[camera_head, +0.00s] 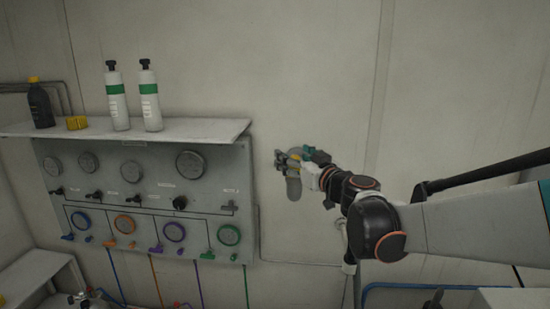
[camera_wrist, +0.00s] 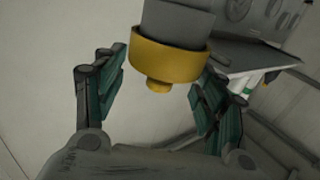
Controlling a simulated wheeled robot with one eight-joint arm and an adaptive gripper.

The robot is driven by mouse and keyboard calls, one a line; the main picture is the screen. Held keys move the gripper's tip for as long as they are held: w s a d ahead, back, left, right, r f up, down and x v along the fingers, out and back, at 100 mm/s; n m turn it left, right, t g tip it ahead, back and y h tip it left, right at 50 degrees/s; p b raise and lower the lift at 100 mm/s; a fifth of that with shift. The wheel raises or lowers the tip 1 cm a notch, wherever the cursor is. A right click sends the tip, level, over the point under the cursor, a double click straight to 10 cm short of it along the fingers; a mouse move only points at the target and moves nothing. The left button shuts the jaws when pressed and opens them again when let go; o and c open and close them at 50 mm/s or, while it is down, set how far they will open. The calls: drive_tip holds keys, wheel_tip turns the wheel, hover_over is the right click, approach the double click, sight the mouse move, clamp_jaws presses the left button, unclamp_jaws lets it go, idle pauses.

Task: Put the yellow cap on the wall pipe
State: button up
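In the wrist view a yellow cap (camera_wrist: 165,60) with a small knob sits around the end of a grey cylinder, the wall pipe (camera_wrist: 178,20). How far the pipe reaches inside the cap cannot be seen. The teal fingers of my gripper (camera_wrist: 160,88) stand apart on both sides of the cap, with a gap visible at the lower right; light contact at the left fingertip cannot be ruled out.
The panel (camera_head: 145,205) with gauges and coloured knobs is left of my gripper. Above it a shelf (camera_head: 200,129) holds a black bottle (camera_head: 40,106), a small yellow piece (camera_head: 77,122) and two white-green bottles (camera_head: 118,97). The wall above my gripper is bare.

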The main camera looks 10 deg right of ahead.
drive_tip(key=shift+r, duration=0.15)
wheel_tip(320, 180, up, 10)
drive_tip(key=shift+f, duration=0.1)
idle(0.6)
drive_tip(key=s+a+f+n+g+y+b, duration=0.1)
drive_tip(key=s+a+f+g+b, duration=0.1)
drive_tip(key=s+a+f+b, duration=0.3)
drive_tip(key=s+a+f+g+b, duration=0.1)
drive_tip(key=s+f+b, duration=0.15)
drive_tip(key=f, duration=0.55)
drive_tip(key=s+a+f+n+g+y+b, duration=0.1)
drive_tip(key=s+a+f+g+b, duration=0.15)
drive_tip(key=s+f, duration=0.3)
drive_tip(key=s+d+f+m+g+h+b, duration=0.1)
drive_tip(key=s+d+f+h+b, duration=0.1)
drive_tip(key=s+f+b, duration=0.5)
drive_tip(key=s+d+f+m+g+h+b, duration=0.2)
drive_tip(key=s+f+b, duration=0.4)
drive_tip(key=f, duration=1.4)
drive_tip(key=s+d+f+m+g+h+b, duration=0.2)
drive_tip(key=s+f+b, duration=0.5)
drive_tip(key=f, duration=0.6)
drive_tip(key=shift+s+d+f+h+b, duration=0.2)
drive_tip(key=shift+s+d+h+b, duration=0.25)
drive_tip(key=shift+d, duration=0.8)
drive_tip(key=shift+w, duration=0.1)
